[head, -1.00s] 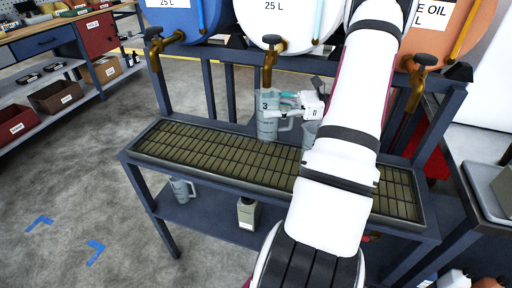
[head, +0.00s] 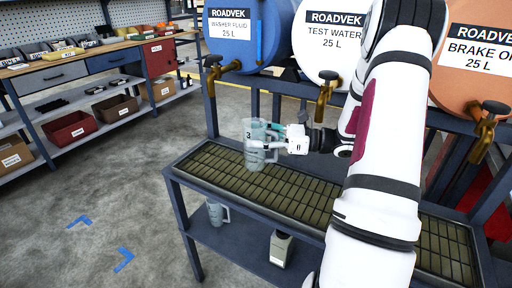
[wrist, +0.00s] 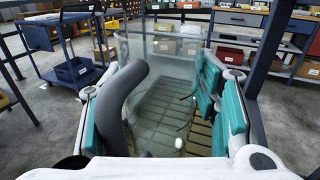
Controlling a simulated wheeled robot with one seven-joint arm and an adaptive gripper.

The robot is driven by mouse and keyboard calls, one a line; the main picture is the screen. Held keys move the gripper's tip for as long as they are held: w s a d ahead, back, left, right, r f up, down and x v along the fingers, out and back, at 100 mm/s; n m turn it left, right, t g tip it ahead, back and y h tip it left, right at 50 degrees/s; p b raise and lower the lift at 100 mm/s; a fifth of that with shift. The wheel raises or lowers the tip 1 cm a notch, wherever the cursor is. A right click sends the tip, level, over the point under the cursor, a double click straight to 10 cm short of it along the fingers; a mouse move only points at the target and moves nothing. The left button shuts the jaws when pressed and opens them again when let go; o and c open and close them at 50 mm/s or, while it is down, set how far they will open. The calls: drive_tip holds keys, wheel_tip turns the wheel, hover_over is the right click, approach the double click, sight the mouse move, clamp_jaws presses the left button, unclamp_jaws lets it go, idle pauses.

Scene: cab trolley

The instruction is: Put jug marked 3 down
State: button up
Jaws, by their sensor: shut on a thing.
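The jug marked 3 (head: 254,150) is a clear grey measuring jug, upright over the slatted drip tray (head: 215,172), left of the test water tap. I cannot tell whether its base touches the slats. My gripper (head: 272,140), white with teal pads, reaches it from the right and is shut on it. In the wrist view the jug's clear wall (wrist: 150,70) and thick grey handle (wrist: 122,92) show between the teal fingers (wrist: 160,115). The slats show through the jug.
Brass taps (head: 325,95) hang from the blue, white and orange drums above the tray. Another jug (head: 217,213) and a pale container (head: 281,248) stand on the lower shelf. A workbench (head: 90,60) is at the back left. The tray's left end is clear.

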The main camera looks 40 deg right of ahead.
drive_tip(key=shift+w+a+f+b, duration=0.15)
drive_tip(key=shift+f+b, duration=0.05)
drive_tip(key=shift+f, duration=0.7)
drive_tip(key=shift+w+a+f+b, duration=0.1)
drive_tip(key=shift+f+b, duration=0.05)
drive_tip(key=shift+f, duration=0.7)
drive_tip(key=shift+f, duration=0.2)
drive_tip(key=o, duration=1.2)
drive_tip(key=shift+r, duration=0.2)
drive_tip(key=v, duration=1.2)
drive_tip(key=shift+p, duration=0.35)
